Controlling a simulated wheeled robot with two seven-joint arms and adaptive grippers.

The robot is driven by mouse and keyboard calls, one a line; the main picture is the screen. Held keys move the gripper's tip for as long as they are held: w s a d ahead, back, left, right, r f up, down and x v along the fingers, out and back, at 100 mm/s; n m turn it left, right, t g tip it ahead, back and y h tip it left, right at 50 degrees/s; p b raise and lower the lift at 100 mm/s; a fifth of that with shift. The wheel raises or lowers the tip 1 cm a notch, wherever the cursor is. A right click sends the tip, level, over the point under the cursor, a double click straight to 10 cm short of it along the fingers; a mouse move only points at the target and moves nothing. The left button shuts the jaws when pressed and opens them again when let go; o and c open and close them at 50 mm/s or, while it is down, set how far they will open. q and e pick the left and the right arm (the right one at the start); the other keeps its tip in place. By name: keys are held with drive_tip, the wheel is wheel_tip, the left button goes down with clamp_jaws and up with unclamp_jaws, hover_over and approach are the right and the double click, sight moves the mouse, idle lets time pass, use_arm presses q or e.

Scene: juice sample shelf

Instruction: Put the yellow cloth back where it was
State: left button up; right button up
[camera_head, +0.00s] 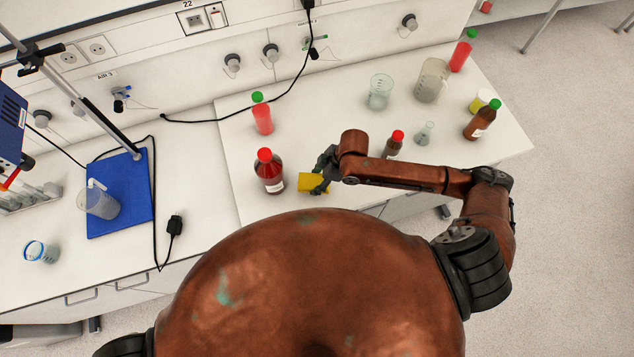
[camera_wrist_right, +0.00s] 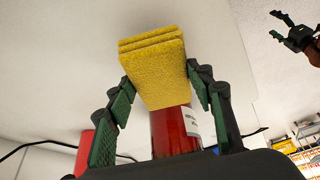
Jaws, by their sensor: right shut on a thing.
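The yellow cloth (camera_head: 308,183) is a thick folded block near the front edge of the white table, just right of a dark red bottle. My right gripper (camera_head: 320,182) is shut on it. In the right wrist view the cloth (camera_wrist_right: 160,72) sits between the two dark green fingers of the right gripper (camera_wrist_right: 158,95), with its folded layers showing on top. I cannot tell whether it touches the table. My left gripper (camera_wrist_right: 287,33) shows small at the upper right of the right wrist view, its fingers apart and empty; it is out of the head view.
The dark red bottle with a red cap (camera_head: 268,172) stands close left of the cloth. A green-capped red bottle (camera_head: 262,115) is behind it. A small brown bottle (camera_head: 394,145), glass beaker (camera_head: 380,92) and flask (camera_head: 425,133) stand to the right. The table's middle (camera_head: 320,120) is clear.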

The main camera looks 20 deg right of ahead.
sight(320, 181)
wheel_tip(320, 181, down, 2)
drive_tip(key=shift+f+p, duration=0.2)
drive_tip(key=shift+p, duration=0.2)
drive_tip(key=shift+w+f, duration=0.1)
drive_tip(key=shift+f, duration=0.35)
drive_tip(key=shift+f, duration=0.1)
drive_tip(key=o, duration=1.1)
drive_tip(key=v, duration=1.2)
drive_tip(key=shift+b, duration=0.45)
drive_tip(key=shift+a, duration=0.1)
